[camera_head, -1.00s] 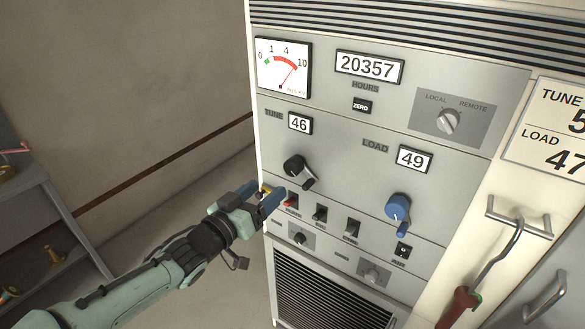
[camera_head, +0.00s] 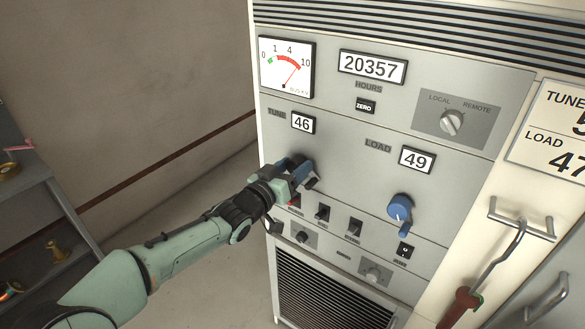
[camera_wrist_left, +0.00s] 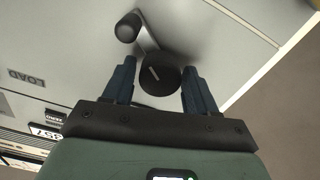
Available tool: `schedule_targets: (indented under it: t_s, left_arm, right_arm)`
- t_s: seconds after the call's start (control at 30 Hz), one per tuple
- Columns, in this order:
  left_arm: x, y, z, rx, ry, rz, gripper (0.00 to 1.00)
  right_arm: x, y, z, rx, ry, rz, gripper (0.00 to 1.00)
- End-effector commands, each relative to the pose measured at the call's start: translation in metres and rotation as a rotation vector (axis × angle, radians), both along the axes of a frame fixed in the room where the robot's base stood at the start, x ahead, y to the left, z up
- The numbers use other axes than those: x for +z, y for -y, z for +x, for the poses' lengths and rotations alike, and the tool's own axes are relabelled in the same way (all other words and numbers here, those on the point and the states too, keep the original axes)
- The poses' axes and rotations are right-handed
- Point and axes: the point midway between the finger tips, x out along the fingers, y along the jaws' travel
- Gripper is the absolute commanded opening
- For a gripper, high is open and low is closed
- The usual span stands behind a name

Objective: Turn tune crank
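The black tune crank (camera_wrist_left: 160,75) shows in the left wrist view between the two blue fingers of my left gripper (camera_wrist_left: 158,90). Its hub has a light pointer line, and a metal arm leads to a black handle knob (camera_wrist_left: 129,27). The fingers stand apart on either side of the hub; contact is not clear. In the head view my left gripper (camera_head: 298,177) is at the crank and mostly hides it. The tune counter (camera_head: 303,122) above it reads 46. My right gripper is in neither view.
The blue load crank (camera_head: 400,208) is to the right, under a counter reading 49 (camera_head: 417,160). Several small toggle switches (camera_head: 323,212) sit just below the tune crank. A red-handled hook (camera_head: 466,300) hangs at the right. A grey shelf (camera_head: 45,210) stands at the left.

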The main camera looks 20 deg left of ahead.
Motion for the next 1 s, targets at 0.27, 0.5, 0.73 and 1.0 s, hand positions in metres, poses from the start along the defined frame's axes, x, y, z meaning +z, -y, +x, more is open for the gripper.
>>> schedule_targets:
  t_s: [0.27, 0.5, 0.73, 1.0]
  left_arm:
    - [0.0, 0.0, 0.0, 0.0, 0.008, 0.018, 0.15]
    - [-0.002, 0.0, -0.001, 0.0, 0.102, 0.276, 0.15]
    - [0.0, 0.0, 0.0, 0.0, 0.145, 0.397, 0.15]
    - [0.001, 0.0, -0.001, 0.0, 0.145, 0.395, 0.62]
  right_arm:
    - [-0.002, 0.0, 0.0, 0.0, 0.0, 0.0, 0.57]
    - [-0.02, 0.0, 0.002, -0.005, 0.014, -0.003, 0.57]
    - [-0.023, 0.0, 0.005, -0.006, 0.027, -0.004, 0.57]
    - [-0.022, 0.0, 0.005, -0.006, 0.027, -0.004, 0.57]
